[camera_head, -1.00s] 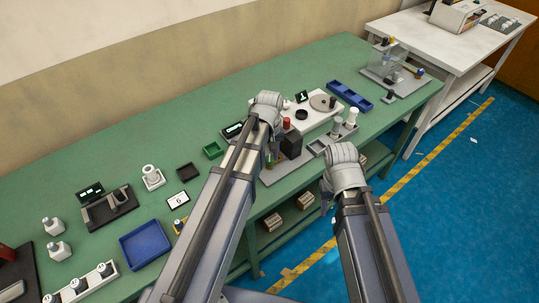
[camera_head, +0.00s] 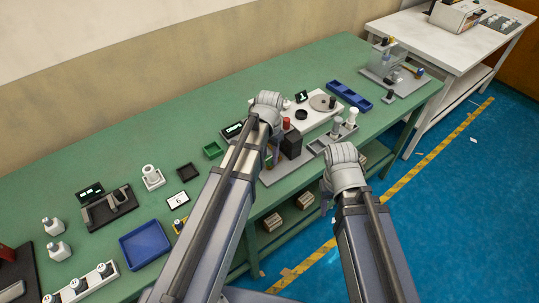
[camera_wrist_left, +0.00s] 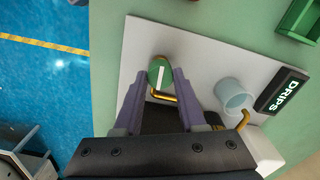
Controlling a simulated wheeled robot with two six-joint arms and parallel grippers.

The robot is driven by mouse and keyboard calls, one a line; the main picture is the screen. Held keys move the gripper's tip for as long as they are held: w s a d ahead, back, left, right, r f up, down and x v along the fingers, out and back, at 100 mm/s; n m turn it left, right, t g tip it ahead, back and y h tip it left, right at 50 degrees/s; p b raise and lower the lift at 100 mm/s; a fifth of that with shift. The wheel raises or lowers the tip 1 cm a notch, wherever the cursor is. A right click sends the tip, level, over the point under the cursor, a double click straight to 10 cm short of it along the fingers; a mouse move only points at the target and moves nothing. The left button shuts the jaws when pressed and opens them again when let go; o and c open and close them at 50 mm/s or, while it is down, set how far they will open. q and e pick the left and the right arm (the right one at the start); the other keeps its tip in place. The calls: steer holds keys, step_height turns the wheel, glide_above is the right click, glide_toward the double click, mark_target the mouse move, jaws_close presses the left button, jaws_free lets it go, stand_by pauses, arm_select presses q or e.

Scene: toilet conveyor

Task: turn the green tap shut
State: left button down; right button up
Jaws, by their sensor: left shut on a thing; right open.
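The green tap (camera_wrist_left: 160,73) is a round green handle with a white bar, above a brass pipe on a pale grey base plate (camera_wrist_left: 136,50). In the left wrist view the white bar points nearly along the fingers. My left gripper (camera_wrist_left: 159,80) has its two purple fingers on either side of the handle, shut on it. In the head view my left gripper (camera_head: 272,155) is over the grey base, and my arm and hand hide most of the tap. My right gripper (camera_head: 327,198) is open and empty, in front of the bench edge.
A translucent cup (camera_wrist_left: 232,95) stands beside a brass spout, near a dark DRIPS display (camera_wrist_left: 284,92). In the head view a black block (camera_head: 291,144) stands just right of my left gripper.

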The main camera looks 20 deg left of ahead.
mark_target(270, 158)
arm_select(q)
steer(key=shift+m, duration=0.6)
steer(key=shift+c, duration=2.4)
jaws_free()
steer(key=shift+r, duration=0.1)
step_height(270, 158, up, 8)
steer(key=p, duration=0.8)
steer(key=shift+f, duration=0.2)
